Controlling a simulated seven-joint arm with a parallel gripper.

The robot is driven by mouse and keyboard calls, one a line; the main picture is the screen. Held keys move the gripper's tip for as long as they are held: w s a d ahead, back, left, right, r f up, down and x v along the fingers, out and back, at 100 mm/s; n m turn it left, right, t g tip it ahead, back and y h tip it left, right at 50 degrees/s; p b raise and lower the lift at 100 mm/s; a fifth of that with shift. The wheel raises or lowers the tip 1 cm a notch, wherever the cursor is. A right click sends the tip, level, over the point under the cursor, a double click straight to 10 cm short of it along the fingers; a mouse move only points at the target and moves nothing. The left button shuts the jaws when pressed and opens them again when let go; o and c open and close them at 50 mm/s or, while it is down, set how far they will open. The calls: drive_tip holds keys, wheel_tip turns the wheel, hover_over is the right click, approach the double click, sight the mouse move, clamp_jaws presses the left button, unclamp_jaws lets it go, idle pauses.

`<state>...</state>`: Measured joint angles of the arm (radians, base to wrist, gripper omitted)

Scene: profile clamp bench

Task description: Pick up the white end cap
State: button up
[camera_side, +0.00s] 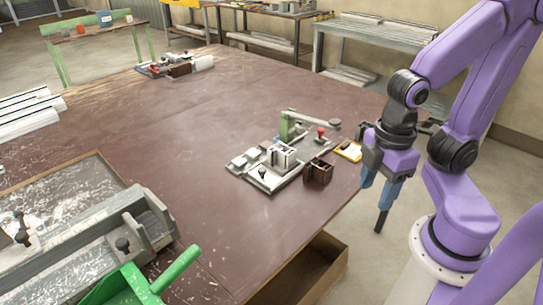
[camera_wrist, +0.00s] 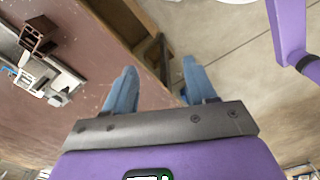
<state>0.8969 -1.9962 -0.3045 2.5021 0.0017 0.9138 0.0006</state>
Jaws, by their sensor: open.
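I cannot pick out a white end cap for certain in either view. A pale hollow profile piece (camera_side: 283,157) stands on the metal clamp fixture (camera_side: 262,183) near the table's right edge; pale parts of that fixture (camera_wrist: 68,80) show at the left of the wrist view. A dark brown hollow block (camera_side: 318,172) stands at the fixture's right end and also shows in the wrist view (camera_wrist: 38,35). My gripper (camera_side: 374,205) is open and empty, pointing down just off the table's right edge.
A green lever arm with a red knob (camera_side: 320,131) rises behind the fixture. A yellow-edged clipboard (camera_side: 349,151) lies near my wrist. Another fixture with brown and white blocks (camera_side: 190,66) sits at the far edge. A grey machine with a green handle (camera_side: 176,269) fills the front left. The middle tabletop is clear.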

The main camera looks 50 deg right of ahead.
drive_tip(key=w+a+r+m, duration=0.1)
drive_tip(key=w+a+m, duration=0.25)
drive_tip(key=w, duration=0.35)
drive_tip(key=w+a+r+m, duration=0.2)
drive_tip(key=w+m, duration=0.3)
drive_tip(key=w, duration=0.2)
drive_tip(key=m, duration=2.2)
hover_over(253, 152)
wheel_tip(253, 152, down, 5)
drive_tip(key=shift+n, duration=0.25)
wheel_tip(253, 152, down, 12)
drive_tip(key=shift+d+r, duration=0.15)
drive_tip(key=shift+r, duration=0.05)
drive_tip(key=shift+a+f, duration=0.2)
drive_tip(key=shift+f, duration=2.45)
